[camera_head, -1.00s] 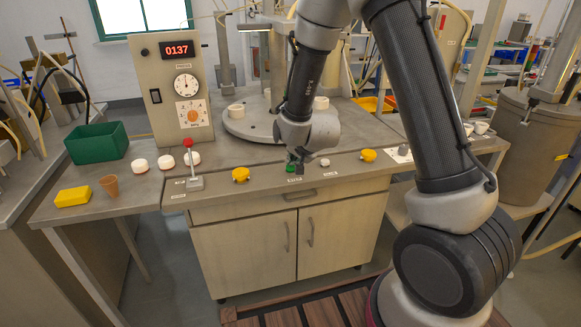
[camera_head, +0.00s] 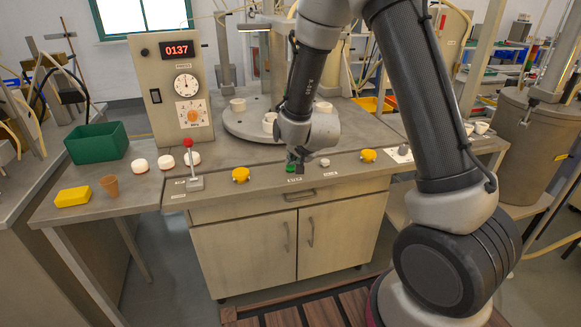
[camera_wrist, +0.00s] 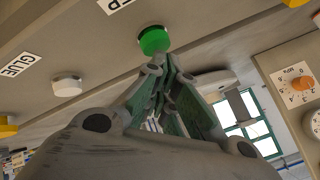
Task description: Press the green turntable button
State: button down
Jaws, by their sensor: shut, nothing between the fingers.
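The green button (camera_head: 291,168) sits on the front strip of the bench, beside a small white button (camera_head: 324,162). In the wrist view the green button (camera_wrist: 154,40) is just beyond my fingertips, with a partly cut-off label behind it. My gripper (camera_head: 299,166) is shut and empty, pointing down just beside the green button in the head view. In the wrist view its fingers (camera_wrist: 163,68) come together close to the button's edge. I cannot tell whether they touch it. The turntable (camera_head: 245,127) behind carries several white cups and is partly hidden by my arm.
A red-knobbed lever (camera_head: 188,146) and yellow knobs (camera_head: 240,174) (camera_head: 368,155) stand along the same strip. The white button (camera_wrist: 67,86) is near a GLUE label. A control box (camera_head: 172,85) reads 0137. A green bin (camera_head: 97,142) and a yellow block (camera_head: 73,196) are at left.

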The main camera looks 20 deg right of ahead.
jog(key=shift+r, duration=3.05)
jog(key=s+f+n+g, duration=0.1)
jog(key=s, duration=0.1)
jog(key=s+a+f+n+g, duration=0.1)
jog(key=s+f+g, duration=0.1)
jog(key=s+f, duration=0.1)
jog(key=shift+s+a+n+y, duration=0.25)
jog(key=shift+s+n+y, duration=0.1)
jog(key=shift+n+y, duration=0.05)
jog(key=s+d+r+n, duration=0.1)
jog(key=s+d+r, duration=0.4)
jog(key=s, duration=0.4)
jog(key=s+d+r+n+g+h, duration=0.1)
jog(key=s+d+r+n, duration=0.1)
jog(key=s+d+r, duration=0.3)
jog(key=s+d+r+n, duration=0.2)
jog(key=s+d+r, duration=0.3)
jog(key=s+r, duration=0.5)
jog(key=s, duration=0.4)
jog(key=shift+s+d+r+g+h, duration=0.2)
jog(key=shift+g+h, duration=0.2)
